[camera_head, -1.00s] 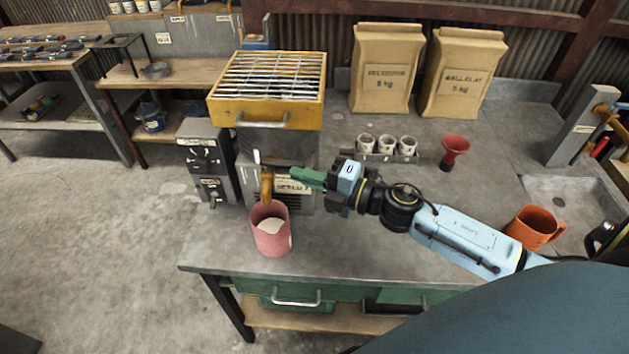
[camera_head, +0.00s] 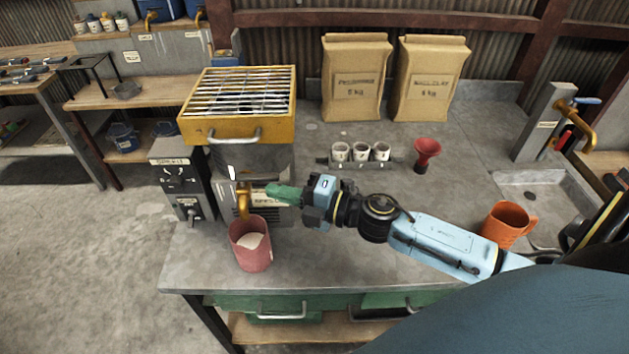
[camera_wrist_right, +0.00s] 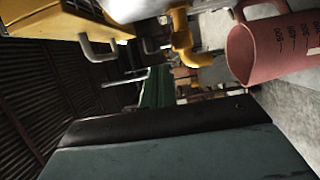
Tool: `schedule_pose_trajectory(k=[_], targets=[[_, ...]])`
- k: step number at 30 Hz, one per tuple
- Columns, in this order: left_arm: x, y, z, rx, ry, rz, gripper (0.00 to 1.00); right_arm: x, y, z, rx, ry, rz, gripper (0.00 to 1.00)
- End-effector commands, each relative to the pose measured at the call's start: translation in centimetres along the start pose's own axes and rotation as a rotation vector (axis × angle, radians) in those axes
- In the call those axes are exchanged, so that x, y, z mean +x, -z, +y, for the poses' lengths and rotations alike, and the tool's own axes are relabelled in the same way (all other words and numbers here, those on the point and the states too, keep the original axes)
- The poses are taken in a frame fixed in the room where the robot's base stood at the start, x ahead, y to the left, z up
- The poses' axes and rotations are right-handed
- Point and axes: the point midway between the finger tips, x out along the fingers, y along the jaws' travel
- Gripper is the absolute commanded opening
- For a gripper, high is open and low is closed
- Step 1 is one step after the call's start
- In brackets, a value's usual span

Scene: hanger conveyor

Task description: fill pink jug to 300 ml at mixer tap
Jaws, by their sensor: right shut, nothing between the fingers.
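The pink jug (camera_head: 250,255) stands upright near the bench's front edge, below the brass tap (camera_head: 243,203) of the grey mixer. A pale surface of contents shows inside it; the level cannot be read against its marks. In the right wrist view the jug (camera_wrist_right: 270,55) shows dark printed marks, with the tap (camera_wrist_right: 182,40) beside it. My right gripper (camera_head: 272,192), with green fingers, is shut and empty just right of the tap; whether it touches the tap cannot be told. The fingers also show in the wrist view (camera_wrist_right: 156,88). My left gripper is not in view.
A yellow grated hopper (camera_head: 240,105) tops the mixer, with a control box (camera_head: 178,185) at its left. Behind are small cups (camera_head: 360,152), a red funnel (camera_head: 427,152) and two paper sacks (camera_head: 355,80). An orange mug (camera_head: 507,225) stands by the sink at right.

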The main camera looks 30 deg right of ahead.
Motion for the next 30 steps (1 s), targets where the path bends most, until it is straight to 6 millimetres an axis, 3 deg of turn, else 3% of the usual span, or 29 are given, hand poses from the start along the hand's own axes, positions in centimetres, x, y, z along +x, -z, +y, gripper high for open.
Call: schedule_pose_trajectory(k=[3, 12, 18, 30], targets=[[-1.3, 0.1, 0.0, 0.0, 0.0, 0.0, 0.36, 0.0, 2.5, 0.4, 0.006, 0.0, 0.013, 0.0], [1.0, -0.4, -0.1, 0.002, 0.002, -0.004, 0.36, -5.9, 1.5, -0.3, 0.002, 0.003, 0.01, 0.0], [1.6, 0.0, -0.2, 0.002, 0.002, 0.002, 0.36, -8.6, 1.2, -0.2, 0.003, 0.002, 0.011, 0.0], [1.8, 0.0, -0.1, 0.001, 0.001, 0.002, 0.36, -9.9, 1.1, 0.1, 0.001, -0.001, 0.012, 0.0]])
